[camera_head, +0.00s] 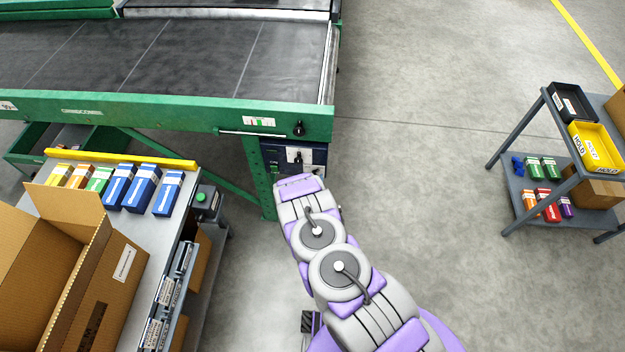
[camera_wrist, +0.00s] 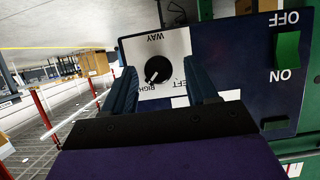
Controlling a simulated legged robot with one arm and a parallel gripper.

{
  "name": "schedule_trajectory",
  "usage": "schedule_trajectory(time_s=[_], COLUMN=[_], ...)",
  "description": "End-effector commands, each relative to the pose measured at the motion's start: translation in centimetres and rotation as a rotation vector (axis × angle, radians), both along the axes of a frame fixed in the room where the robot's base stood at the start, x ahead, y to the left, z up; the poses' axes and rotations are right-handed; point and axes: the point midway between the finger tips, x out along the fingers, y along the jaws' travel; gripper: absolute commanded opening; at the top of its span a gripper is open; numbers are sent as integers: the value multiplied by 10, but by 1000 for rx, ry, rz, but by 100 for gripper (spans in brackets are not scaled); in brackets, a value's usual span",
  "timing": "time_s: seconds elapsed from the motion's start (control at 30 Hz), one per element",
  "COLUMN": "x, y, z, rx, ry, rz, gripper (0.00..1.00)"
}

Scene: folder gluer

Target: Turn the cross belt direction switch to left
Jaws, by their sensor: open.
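The cross belt direction switch (camera_wrist: 157,70) is a round black knob on a white plate of a dark blue control box (camera_wrist: 240,60), seen upside down in the wrist view. Its white mark points to the lower left, toward the word RIGHT. The word LEFT is at the lower right, partly hidden by a finger. My gripper (camera_wrist: 161,74) is open, one blue finger on each side of the knob; I cannot tell whether they touch it. In the head view the box (camera_head: 318,154) sits under the green conveyor's corner, my arm just before it; the fingers are hidden there.
A green ON/OFF rocker (camera_wrist: 287,50) is on the same box. Another black knob (camera_head: 299,128) is on the conveyor frame (camera_head: 180,113) above. A packing table (camera_head: 145,250) with boxes stands left, a shelf cart (camera_head: 518,185) right. The floor between is clear.

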Motion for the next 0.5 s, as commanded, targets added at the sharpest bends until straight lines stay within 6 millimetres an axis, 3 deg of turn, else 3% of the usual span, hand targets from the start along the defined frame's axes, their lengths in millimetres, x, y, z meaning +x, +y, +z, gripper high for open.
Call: schedule_trajectory(time_s=[0.4,0.5], x=[6,6], y=[-1,-1], z=[-3,-3], rx=[-1,0], ry=[3,3], rz=[-1,-1], gripper=[58,50])
